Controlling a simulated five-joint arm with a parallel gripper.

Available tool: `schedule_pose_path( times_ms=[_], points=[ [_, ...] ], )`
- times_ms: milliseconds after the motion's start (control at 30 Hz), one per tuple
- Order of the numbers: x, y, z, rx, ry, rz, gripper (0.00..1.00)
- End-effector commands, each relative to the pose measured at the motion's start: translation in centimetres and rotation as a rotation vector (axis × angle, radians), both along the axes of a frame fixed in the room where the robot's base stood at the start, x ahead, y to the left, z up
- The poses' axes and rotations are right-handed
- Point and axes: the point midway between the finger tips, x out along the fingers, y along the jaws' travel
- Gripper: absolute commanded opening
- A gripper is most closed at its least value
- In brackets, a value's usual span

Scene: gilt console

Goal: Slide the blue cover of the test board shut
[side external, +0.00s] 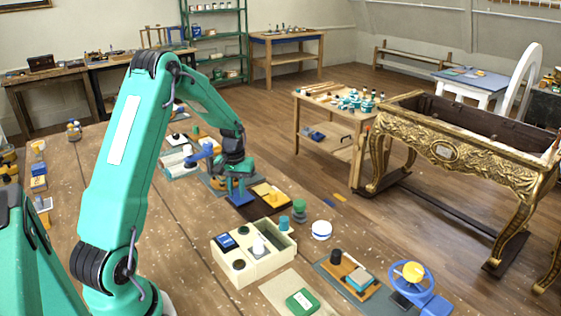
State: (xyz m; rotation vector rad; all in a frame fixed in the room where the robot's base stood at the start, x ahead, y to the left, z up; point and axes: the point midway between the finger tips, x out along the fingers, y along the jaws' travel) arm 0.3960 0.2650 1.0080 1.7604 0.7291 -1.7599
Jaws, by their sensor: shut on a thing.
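My gripper (234,178) is black and green and points down over the middle of the bench. It is shut on the upright part of the blue cover (240,198). The cover lies low, at the left end of a small wooden test board (268,193). A dark area shows on the board to the right of the cover. The fingertips are small and partly hidden here, and I cannot see the cover's runners.
A cream tray (277,269) with several compartments stands in front of the board. Green and white round pieces (321,230) sit to its right. White blocks (176,160) lie behind left of my gripper. A blue wheel (413,284) is at the front right.

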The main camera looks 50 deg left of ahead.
Motion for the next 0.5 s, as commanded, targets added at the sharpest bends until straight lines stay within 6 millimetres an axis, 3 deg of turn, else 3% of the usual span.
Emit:
schedule_pose_path(
  times_ms=[167, 500],
  points=[
    [0.9, 0.0, 0.0, 0.000, 0.000, -0.001, 0.00],
    [5.1, 0.1, 0.0, 0.001, -0.001, -0.001, 0.00]
  ],
)
